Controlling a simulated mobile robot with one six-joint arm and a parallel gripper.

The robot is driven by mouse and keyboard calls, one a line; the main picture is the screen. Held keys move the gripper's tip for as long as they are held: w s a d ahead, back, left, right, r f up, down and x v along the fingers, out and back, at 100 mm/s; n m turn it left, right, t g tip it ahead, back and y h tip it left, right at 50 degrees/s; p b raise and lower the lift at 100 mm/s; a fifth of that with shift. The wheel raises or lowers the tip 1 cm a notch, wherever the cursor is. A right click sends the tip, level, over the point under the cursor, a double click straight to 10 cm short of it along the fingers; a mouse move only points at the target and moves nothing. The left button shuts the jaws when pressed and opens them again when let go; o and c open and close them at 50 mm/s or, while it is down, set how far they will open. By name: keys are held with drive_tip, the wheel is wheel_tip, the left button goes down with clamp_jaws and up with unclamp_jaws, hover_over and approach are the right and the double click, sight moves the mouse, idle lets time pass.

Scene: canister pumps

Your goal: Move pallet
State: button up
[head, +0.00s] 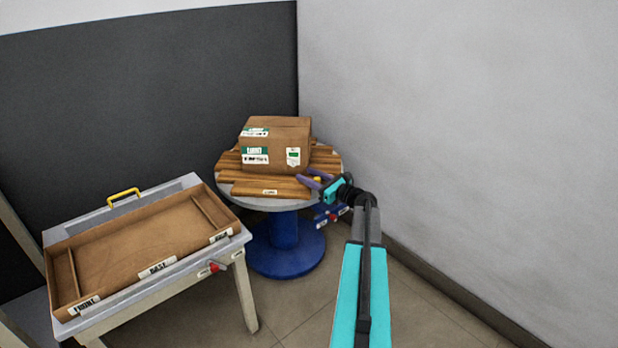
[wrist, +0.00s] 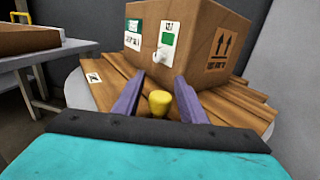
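The pallet (head: 272,187) is a set of brown wooden slats on a round grey-topped table with a blue pedestal. It also shows in the wrist view (wrist: 112,90). A cardboard box (head: 275,145) with green and white labels rests on it. My gripper (head: 307,176) is at the pallet's right front edge, its purple fingers apart. In the wrist view my gripper (wrist: 158,82) points towards the box (wrist: 190,45). A yellow knob (wrist: 159,103) sits between the fingers, with gaps at both sides. I cannot tell what the knob is fixed to.
A second table at the left bears a shallow brown tray (head: 150,262) with labelled edges, a yellow handle (head: 123,197) and a red knob (head: 214,267) at its side. A grey wall (head: 470,150) stands close at the right, a dark wall behind. Tiled floor is free between the tables.

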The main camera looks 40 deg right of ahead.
clamp_jaws()
drive_tip(key=shift+w+d, duration=0.1)
idle(0.3)
